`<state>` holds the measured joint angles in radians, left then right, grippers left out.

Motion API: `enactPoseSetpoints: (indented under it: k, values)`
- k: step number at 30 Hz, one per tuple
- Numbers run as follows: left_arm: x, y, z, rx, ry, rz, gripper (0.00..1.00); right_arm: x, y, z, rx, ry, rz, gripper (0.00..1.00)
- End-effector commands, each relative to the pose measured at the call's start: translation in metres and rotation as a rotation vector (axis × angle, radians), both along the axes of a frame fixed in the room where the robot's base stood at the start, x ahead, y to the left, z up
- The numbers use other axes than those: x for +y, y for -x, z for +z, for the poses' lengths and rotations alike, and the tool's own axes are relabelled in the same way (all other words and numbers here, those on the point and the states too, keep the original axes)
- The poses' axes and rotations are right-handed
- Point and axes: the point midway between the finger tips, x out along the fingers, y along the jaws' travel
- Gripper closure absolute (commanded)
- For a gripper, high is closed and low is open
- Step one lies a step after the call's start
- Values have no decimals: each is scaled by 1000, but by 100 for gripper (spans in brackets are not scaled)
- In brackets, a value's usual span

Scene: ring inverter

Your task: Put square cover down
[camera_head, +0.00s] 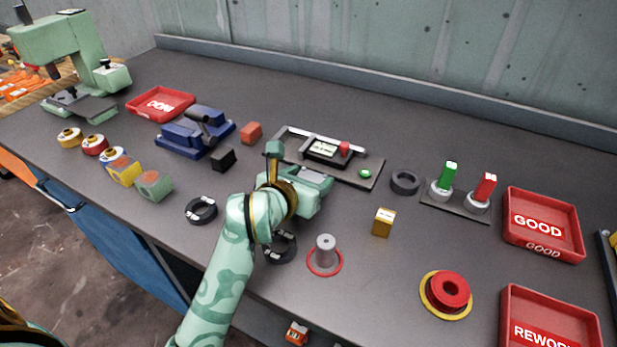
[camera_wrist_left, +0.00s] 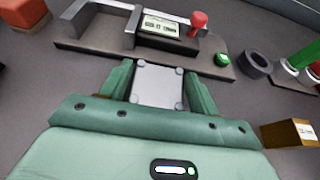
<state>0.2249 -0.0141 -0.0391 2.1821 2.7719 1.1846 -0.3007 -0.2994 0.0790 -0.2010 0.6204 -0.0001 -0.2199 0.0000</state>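The square cover (camera_wrist_left: 158,86) is a light grey plate with a round stud at each corner. In the left wrist view it sits between the two green fingers of my left gripper (camera_wrist_left: 158,88), which press against its sides. In the head view my left gripper (camera_head: 312,178) is over the middle of the bench, just in front of the test fixture. A small part of the cover (camera_head: 313,174) shows there; the gripper hides the rest. I cannot tell the exact height of the cover above the bench. My right gripper is not in view.
The test fixture (camera_head: 369,178) with a display and red knob stands behind the gripper. A black ring (camera_head: 405,182), a yellow box (camera_head: 383,223) and a grey post in a red ring (camera_head: 325,252) are to the right and front. Black clamp rings (camera_head: 201,211) lie nearby.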

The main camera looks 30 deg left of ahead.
Motion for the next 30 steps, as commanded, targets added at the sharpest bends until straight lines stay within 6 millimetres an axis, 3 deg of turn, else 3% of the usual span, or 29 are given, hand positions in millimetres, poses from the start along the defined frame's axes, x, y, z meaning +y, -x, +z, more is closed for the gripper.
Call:
enactPoseSetpoints:
  k: [12,24,30]
  values:
    - [0,3,6,-1,0,0,24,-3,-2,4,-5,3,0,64]
    - [0,83,39,0,-1,-1,24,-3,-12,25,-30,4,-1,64]
    - [0,108,48,0,-1,0,20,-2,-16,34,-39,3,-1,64]
